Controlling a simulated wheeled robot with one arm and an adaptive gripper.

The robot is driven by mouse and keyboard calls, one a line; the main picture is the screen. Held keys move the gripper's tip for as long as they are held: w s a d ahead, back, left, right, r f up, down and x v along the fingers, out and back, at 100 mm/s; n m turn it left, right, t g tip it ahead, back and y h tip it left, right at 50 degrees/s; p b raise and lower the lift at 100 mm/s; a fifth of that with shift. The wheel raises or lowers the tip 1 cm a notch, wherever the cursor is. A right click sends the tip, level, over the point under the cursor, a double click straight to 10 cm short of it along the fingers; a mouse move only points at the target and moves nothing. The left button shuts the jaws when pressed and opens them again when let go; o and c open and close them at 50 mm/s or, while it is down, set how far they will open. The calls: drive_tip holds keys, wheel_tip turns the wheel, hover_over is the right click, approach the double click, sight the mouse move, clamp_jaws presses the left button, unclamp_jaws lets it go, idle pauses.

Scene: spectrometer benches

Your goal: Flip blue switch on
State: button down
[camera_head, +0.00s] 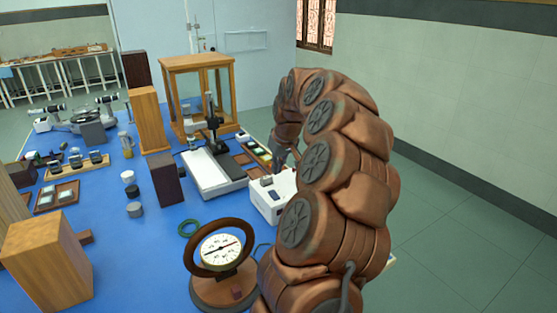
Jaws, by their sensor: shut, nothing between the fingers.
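A white box (262,206) stands near the right edge of the blue-topped bench. A small dark bluish piece (267,181) shows on its top and looks like the blue switch. It is too small to tell which way it is set. My gripper (281,165) is shut and empty, pointing down just above the back part of the box, close to the small piece. I cannot tell whether it touches the box. My arm hides the right side of the box.
A dial gauge in a round brown frame (221,250) stands in front of the box. A white-based stand (212,172) is just left of it. A glass-sided wooden case (200,95) is behind. Several wooden blocks and small instruments fill the left bench. Clear floor (460,220) lies right.

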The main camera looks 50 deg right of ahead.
sight(275, 196)
drive_tip(key=x, duration=0.3)
drive_tip(key=p+x, duration=0.1)
drive_tip(key=x, duration=0.2)
drive_tip(key=p+x, duration=0.1)
drive_tip(key=x, duration=0.2)
drive_tip(key=shift+s+a+f, duration=0.15)
drive_tip(key=shift+s+f, duration=0.15)
drive_tip(key=shift+s, duration=0.05)
drive_tip(key=shift+w+f+g, duration=0.15)
drive_tip(key=shift+f+g, duration=0.25)
drive_tip(key=shift+g, duration=0.2)
drive_tip(key=shift+y, duration=0.3)
drive_tip(key=shift+f, duration=0.15)
drive_tip(key=shift+s+a+f+b, duration=0.1)
drive_tip(key=shift+s+b, duration=0.25)
drive_tip(key=shift+b, duration=0.15)
drive_tip(key=shift+s+a+b, duration=0.25)
drive_tip(key=shift+s+b, duration=0.1)
drive_tip(key=shift+s, duration=0.2)
